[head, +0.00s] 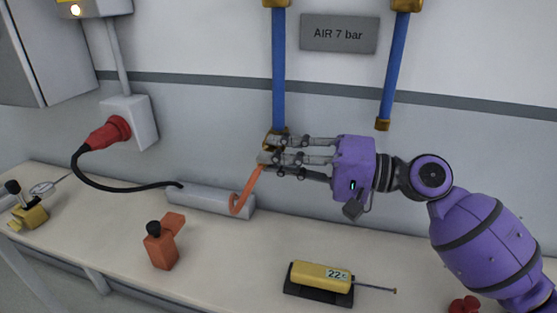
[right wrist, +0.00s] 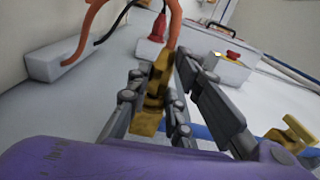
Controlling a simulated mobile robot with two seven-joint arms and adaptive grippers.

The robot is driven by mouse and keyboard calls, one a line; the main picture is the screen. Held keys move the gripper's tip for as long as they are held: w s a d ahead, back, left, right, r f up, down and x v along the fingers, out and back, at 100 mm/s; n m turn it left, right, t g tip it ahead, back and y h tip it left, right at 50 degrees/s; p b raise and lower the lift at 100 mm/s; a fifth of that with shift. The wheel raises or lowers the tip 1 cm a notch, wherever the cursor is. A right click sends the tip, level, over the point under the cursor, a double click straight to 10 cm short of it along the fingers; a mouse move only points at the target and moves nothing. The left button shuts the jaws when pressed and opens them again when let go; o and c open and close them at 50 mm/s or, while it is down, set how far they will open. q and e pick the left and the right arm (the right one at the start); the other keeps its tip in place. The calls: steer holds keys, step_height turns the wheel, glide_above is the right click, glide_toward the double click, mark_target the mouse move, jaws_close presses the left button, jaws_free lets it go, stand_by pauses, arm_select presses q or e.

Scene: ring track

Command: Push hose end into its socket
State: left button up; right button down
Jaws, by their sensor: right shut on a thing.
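My right gripper (head: 268,153) is shut on the brass end of the orange hose (head: 246,188), just by the lower end of the left blue pipe (head: 279,75). In the right wrist view the brass hose end (right wrist: 155,95) sits between the fingers, with the orange hose (right wrist: 174,25) curving up from it. A brass fitting (head: 275,134) shows at the foot of the left pipe, partly hidden by my fingers. I cannot tell whether the hose end is inside it, touching it or apart. My left gripper is not in view.
A second blue pipe (head: 394,75) ends in brass to the right. A grey box (head: 200,198) lies along the wall. The bench holds an orange block (head: 162,248), a yellow meter (head: 320,276) and a yellow part with a black knob (head: 30,214). A red plug (head: 108,133) is at left.

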steer(key=shift+w+d+f, duration=0.15)
steer(key=shift+w+f, duration=0.15)
steer(key=shift+f, duration=0.2)
steer(key=c, duration=1.5)
jaws_free()
steer(key=shift+w, duration=0.1)
steer(key=shift+r, duration=0.2)
steer(key=shift+r, duration=0.1)
steer(key=v, duration=1.2)
